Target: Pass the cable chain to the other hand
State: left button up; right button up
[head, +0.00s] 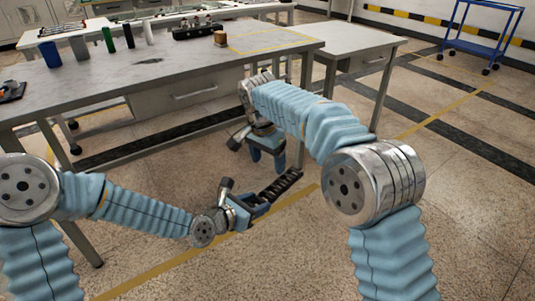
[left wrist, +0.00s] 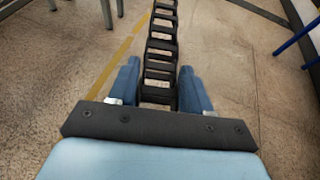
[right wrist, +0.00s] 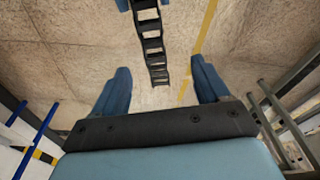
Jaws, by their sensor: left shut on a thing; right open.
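The black cable chain (head: 281,186) is held in the air in front of the workbench. My left gripper (head: 250,208) is shut on one end of it, and the chain sticks out beyond the fingers. In the left wrist view the chain (left wrist: 161,45) runs straight away from between the blue fingers (left wrist: 161,90). My right gripper (head: 268,158) is open, just above and left of the chain's free end. In the right wrist view the free end of the chain (right wrist: 153,45) appears between the open fingers (right wrist: 160,78), with no finger seen touching it.
A grey workbench (head: 130,82) with a drawer stands ahead. A blue cart (head: 478,47) stands far right. The floor under my grippers is clear.

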aim_at(271, 186)
jog(key=f, duration=0.6)
jog(key=w+d+f, duration=0.1)
jog(key=f, duration=0.3)
jog(key=shift+w, duration=0.1)
pick_arm(q)
jog(key=shift+d, duration=0.1)
pick_arm(e)
jog(key=shift+a, duration=0.1)
jog(key=c, duration=1)
pick_arm(q)
jog(key=o, duration=0.7)
pick_arm(e)
jog(key=shift+r, duration=0.1)
jog(key=shift+c, duration=1)
pick_arm(q)
jog(key=o, duration=0.5)
